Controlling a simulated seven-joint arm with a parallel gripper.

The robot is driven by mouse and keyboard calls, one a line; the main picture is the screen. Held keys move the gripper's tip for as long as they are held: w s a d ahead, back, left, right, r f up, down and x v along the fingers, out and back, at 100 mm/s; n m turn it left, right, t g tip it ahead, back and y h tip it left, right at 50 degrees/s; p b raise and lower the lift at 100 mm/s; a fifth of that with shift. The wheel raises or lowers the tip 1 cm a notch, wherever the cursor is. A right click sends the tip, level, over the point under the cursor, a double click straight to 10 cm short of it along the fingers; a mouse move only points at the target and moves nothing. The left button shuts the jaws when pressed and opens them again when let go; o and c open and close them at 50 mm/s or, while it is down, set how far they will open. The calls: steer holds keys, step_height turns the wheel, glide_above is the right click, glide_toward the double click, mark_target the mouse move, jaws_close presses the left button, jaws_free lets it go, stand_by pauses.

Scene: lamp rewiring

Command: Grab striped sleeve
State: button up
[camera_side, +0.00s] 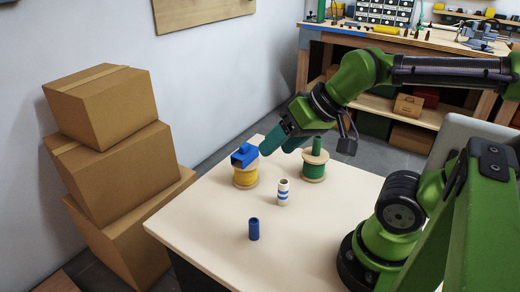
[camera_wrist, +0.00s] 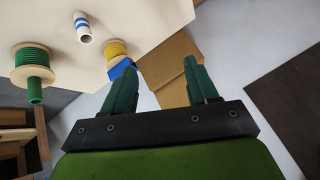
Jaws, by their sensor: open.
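The striped sleeve (camera_side: 283,193), a white tube with blue bands, stands upright on the table between the two spools and nearer the side camera. In the wrist view the striped sleeve (camera_wrist: 83,28) is at the upper left, outside the space between the fingers. My gripper (camera_side: 277,149) is open and empty, raised above the table's far side, beyond the sleeve and near the blue block. In the wrist view its two green fingers (camera_wrist: 161,68) are spread apart with nothing between them. Nothing hides the sleeve in the side view.
A yellow spool (camera_side: 246,179) bears a blue block (camera_side: 244,155). A green spool (camera_side: 314,168) has a green tube (camera_side: 317,146) on top. A dark blue sleeve (camera_side: 254,229) stands in front. The table (camera_side: 205,225) is bare at left. Cardboard boxes (camera_side: 115,165) stand beside it.

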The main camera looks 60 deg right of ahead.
steer(key=n+g+h, duration=0.2)
steer(key=g, duration=0.5)
glide_above(283, 192)
steer(key=w+d, duration=0.1)
step_height(283, 192, down, 7)
step_height(283, 192, down, 11)
steer(key=shift+r, duration=0.1)
steer(key=shift+s+d+f, duration=0.1)
steer(key=shift+f, duration=1.3)
steer(key=shift+s+d+f, duration=0.1)
steer(key=shift+f, duration=1.3)
jaws_close()
